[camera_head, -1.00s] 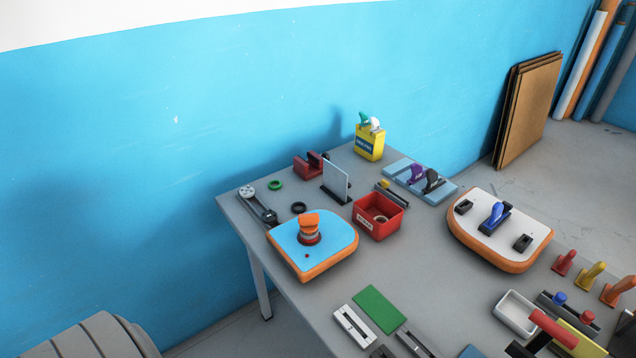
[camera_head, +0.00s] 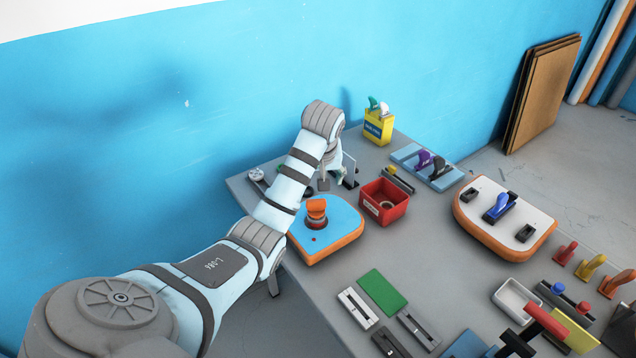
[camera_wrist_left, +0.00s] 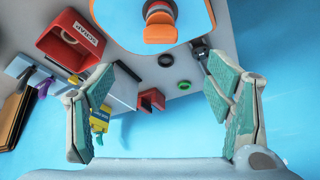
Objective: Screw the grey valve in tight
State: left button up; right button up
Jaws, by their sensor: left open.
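A blue-topped board piece with an orange rim (camera_head: 345,235) lies near the table's far left corner. An orange valve (camera_head: 317,208) stands upright on it, with a greyish band around its middle; I see no separate grey valve. My right gripper is out of view.
A red scrap box (camera_head: 384,203) stands right of the board. A black ring (camera_wrist_left: 165,60) and a green ring (camera_wrist_left: 183,85) lie behind it. A yellow box (camera_head: 378,128) stands farther back. A white-topped board piece (camera_head: 503,220) sits right.

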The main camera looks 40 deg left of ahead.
aim_at(315, 200)
pick_arm(q)
jog(key=x, duration=1.3)
jog(key=shift+a, duration=0.1)
jog(key=shift+w+a+f, duration=0.1)
jog(key=shift+f, duration=0.4)
jog(key=c, duration=1.4)
jog(key=shift+m+t, duration=0.3)
jog(key=shift+m, duration=0.7)
jog(key=shift+m+h, duration=0.5)
jog(key=shift+m, duration=0.2)
jog(key=m+h, duration=0.1)
jog(key=m, duration=0.2)
jog(key=shift+t, duration=0.3)
jog(key=m+h+b, duration=0.1)
jog(key=m, duration=0.2)
jog(key=shift+f, duration=0.1)
jog(key=shift+m+h, duration=0.3)
jog(key=shift+m, duration=0.1)
